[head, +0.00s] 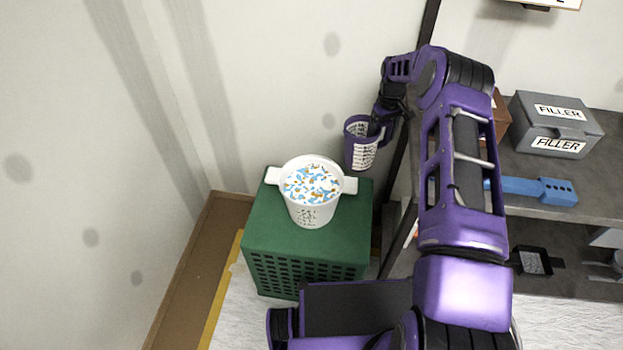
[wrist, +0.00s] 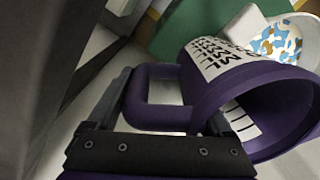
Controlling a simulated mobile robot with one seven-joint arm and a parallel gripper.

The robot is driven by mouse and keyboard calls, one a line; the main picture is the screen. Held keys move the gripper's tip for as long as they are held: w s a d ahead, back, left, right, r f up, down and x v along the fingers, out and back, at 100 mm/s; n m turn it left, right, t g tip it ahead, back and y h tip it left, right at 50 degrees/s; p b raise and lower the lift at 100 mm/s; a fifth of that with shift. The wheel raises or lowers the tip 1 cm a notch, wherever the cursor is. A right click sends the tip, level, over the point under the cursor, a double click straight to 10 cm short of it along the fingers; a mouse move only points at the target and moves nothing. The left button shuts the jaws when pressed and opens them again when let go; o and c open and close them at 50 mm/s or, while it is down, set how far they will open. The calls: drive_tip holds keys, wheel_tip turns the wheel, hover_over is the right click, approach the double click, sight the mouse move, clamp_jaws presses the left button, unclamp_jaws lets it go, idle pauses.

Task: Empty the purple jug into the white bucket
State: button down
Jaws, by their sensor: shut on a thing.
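The purple jug (head: 360,144) has a white printed label and hangs in the air at the upper right of the white bucket in the head view. My gripper (head: 384,118) is shut on its handle, which shows between the fingers in the wrist view (wrist: 150,112). The jug's wide mouth and dark inside (wrist: 265,115) show there; I see no loose contents in the visible part. The white bucket (head: 310,214) stands upright, with two side handles and blue, white and orange-brown bits inside. Part of it shows behind the jug in the wrist view (wrist: 246,24).
The bucket stands on a green crate (head: 305,245) close to the wall. A dark shelf post runs close beside my gripper. Space above the bucket is clear.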

sight(384, 125)
drive_tip(key=shift+r, duration=0.1)
idle(0.4)
drive_tip(key=shift+r+p, duration=0.7)
drive_tip(key=shift+r, duration=1.25)
